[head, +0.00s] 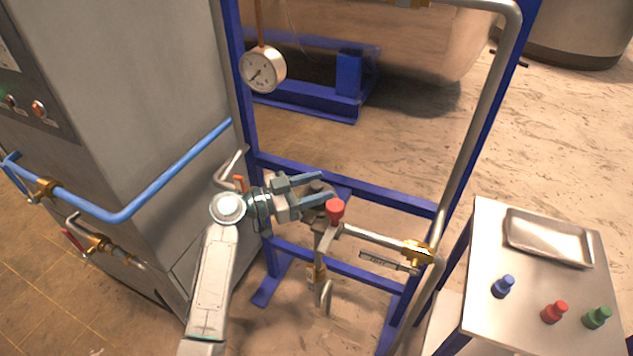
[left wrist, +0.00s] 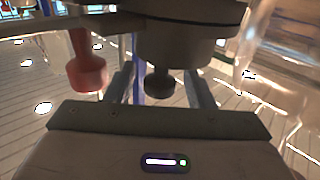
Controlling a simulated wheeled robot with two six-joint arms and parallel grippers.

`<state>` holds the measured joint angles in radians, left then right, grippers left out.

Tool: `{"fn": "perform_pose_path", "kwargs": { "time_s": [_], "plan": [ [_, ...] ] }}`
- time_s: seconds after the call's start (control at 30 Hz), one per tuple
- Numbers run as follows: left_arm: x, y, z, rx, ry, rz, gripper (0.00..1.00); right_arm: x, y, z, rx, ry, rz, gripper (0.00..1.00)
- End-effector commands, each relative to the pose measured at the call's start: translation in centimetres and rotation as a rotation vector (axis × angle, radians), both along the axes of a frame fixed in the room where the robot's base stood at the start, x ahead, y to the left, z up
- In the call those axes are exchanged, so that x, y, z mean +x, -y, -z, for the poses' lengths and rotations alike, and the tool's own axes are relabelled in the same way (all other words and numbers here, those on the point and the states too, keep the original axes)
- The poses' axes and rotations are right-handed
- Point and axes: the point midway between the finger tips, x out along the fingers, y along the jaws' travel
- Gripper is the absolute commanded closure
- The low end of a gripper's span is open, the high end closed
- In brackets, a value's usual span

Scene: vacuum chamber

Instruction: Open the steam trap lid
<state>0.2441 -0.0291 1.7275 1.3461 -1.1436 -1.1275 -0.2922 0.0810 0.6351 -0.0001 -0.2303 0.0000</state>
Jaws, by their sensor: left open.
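The steam trap (head: 318,202) is a dark grey round body on the pipe inside the blue frame, partly hidden by my left gripper. Its lid has a small dark knob, which shows in the left wrist view (left wrist: 158,84) with the wider round lid (left wrist: 185,42) beyond it. My left gripper (head: 325,187) reaches in from the left with its two fingers apart, one on each side of the knob. The fingers look open around the knob; I cannot tell whether they touch it. My right gripper is in neither view.
A red knob (head: 335,212) stands close beside the fingers and also shows in the left wrist view (left wrist: 87,65). A blue frame (head: 350,175) and grey pipe surround the trap. At right, a table (head: 485,325) bears a metal tray (head: 515,243) and blue, red and green knobbed pieces.

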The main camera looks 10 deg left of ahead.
Motion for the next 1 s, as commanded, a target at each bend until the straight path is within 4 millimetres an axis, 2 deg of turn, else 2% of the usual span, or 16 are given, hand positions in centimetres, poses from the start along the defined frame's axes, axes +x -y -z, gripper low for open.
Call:
{"fn": "perform_pose_path", "kwargs": {
  "time_s": [0.13,0.3,0.37,0.57,0.83,1.0],
  "plan": [
    [0.1,0.3,0.0,0.0,0.001,0.001,0.51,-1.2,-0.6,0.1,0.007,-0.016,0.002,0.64],
    [0.1,0.3,0.0,0.0,0.001,0.0,0.51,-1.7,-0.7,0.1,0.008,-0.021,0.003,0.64],
    [0.1,0.3,0.0,0.0,0.001,0.0,0.61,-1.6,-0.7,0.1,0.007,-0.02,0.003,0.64],
    [0.1,0.3,0.0,0.0,0.0,0.0,1.0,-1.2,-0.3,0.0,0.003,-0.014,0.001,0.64],
    [0.2,0.3,-0.2,0.006,-0.015,0.0,1.0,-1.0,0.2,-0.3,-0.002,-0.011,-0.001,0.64],
    [0.6,0.4,-0.9,0.025,-0.074,0.001,1.0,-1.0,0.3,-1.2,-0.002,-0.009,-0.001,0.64]
  ]
}}
